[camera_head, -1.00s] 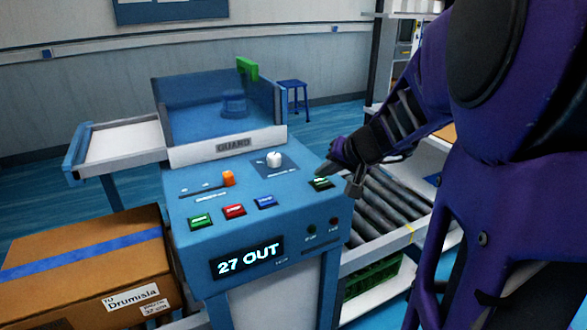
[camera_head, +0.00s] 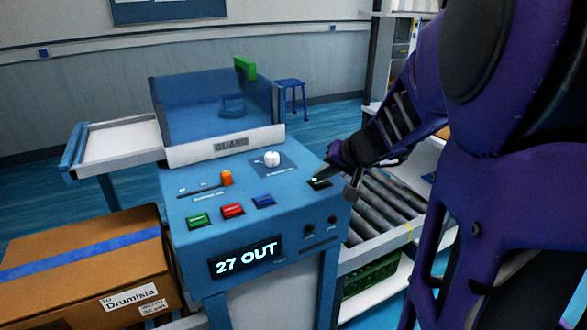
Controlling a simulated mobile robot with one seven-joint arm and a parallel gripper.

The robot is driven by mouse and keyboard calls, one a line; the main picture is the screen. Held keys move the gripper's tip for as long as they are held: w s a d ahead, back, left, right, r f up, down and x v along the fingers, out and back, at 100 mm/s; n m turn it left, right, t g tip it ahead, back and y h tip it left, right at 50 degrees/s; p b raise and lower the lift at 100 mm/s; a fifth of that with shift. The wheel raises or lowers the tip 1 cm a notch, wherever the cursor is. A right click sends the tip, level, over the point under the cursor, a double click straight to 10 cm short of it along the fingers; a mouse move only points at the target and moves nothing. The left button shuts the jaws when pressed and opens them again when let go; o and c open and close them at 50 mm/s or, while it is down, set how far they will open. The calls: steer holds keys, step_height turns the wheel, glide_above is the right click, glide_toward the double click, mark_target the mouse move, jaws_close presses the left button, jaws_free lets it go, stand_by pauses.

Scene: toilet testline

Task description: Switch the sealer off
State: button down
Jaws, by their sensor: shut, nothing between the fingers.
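The blue sealer machine (camera_head: 290,222) stands in the middle, with a display (camera_head: 246,259) reading "27 OUT". Its sloped panel carries a green button (camera_head: 198,221), a red button (camera_head: 232,210), a blue button (camera_head: 263,201), an orange slider knob (camera_head: 226,178) and a white knob (camera_head: 272,158). A dark rocker-like switch with a green mark (camera_head: 319,183) sits at the panel's right edge. My gripper (camera_head: 322,178) is shut and empty, its tip at or just above this switch. I cannot tell if they touch. The fingers partly cover the switch.
A clear guard box (camera_head: 215,110) with a white front bar (camera_head: 228,144) rises behind the panel. A cardboard box (camera_head: 85,268) stands at left. A roller conveyor (camera_head: 385,205) runs at right, with a green crate (camera_head: 372,275) below. A blue stool (camera_head: 291,95) stands behind.

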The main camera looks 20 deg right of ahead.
mark_target(321, 184)
stand_by(0.6)
steer(key=shift+r, duration=0.45)
steer(key=shift+r+p, duration=1.95)
steer(key=shift+r, duration=1.1)
